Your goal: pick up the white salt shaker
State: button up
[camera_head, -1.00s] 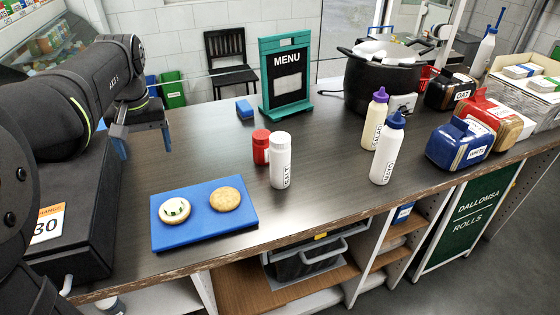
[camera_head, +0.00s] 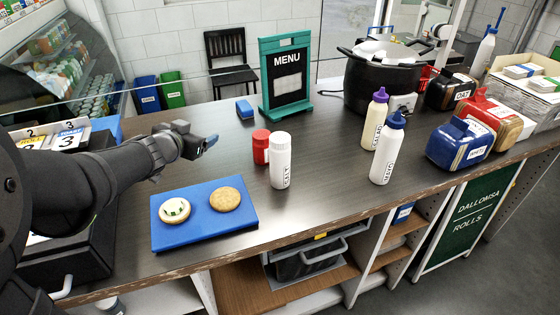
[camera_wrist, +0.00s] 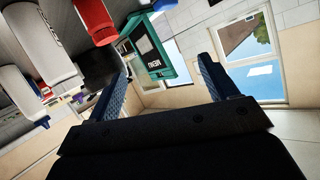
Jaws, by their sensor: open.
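The white salt shaker (camera_head: 281,161) stands upright on the dark counter, with dark lettering down its side. The red shaker (camera_head: 261,147) stands close behind it on its left. My gripper (camera_head: 211,142) is above the counter to the left of both shakers, pointing right, apart from them. In the wrist view my gripper (camera_wrist: 168,85) has its two blue fingers spread with nothing between them. There the white salt shaker (camera_wrist: 50,45) is at the upper left and the red shaker (camera_wrist: 92,17) at the top, both cut by the frame edge.
A blue board (camera_head: 243,218) with two round food pieces lies in front of my arm. A menu stand (camera_head: 286,75) and a blue block (camera_head: 244,109) are behind. Two bottles (camera_head: 387,150) stand right of the shakers. A clear screen (camera_head: 150,85) spans the back left.

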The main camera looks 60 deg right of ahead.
aim_at(272, 145)
jog(key=s+a+f+m+g, duration=0.1)
jog(key=s+f+m+g, duration=0.1)
jog(key=s+g, duration=0.3)
jog(key=s+a+f+m+g, duration=0.2)
jog(key=s+g, duration=0.1)
jog(key=s, duration=0.5)
jog(key=x, duration=1.1)
jog(key=w+x, duration=0.1)
jog(key=x, duration=0.5)
jog(key=shift+f, duration=0.35)
jog(key=c, duration=1.1)
jog(key=shift+r, duration=0.1)
jog(key=shift+r+t, duration=0.3)
jog(key=shift+r, duration=0.25)
notch_tip(272, 145, up, 3)
jog(key=shift+r, duration=0.1)
jog(key=s+a+r, duration=0.1)
jog(key=s+r, duration=0.1)
jog(key=s, duration=0.1)
jog(key=s+a+r, duration=0.1)
jog(key=s+r, duration=0.1)
jog(key=s, duration=0.2)
jog(key=s+a+r, duration=0.1)
jog(key=s+r, duration=0.1)
jog(key=s, duration=0.2)
jog(key=shift+a+r, duration=0.3)
jog(key=shift+a, duration=0.1)
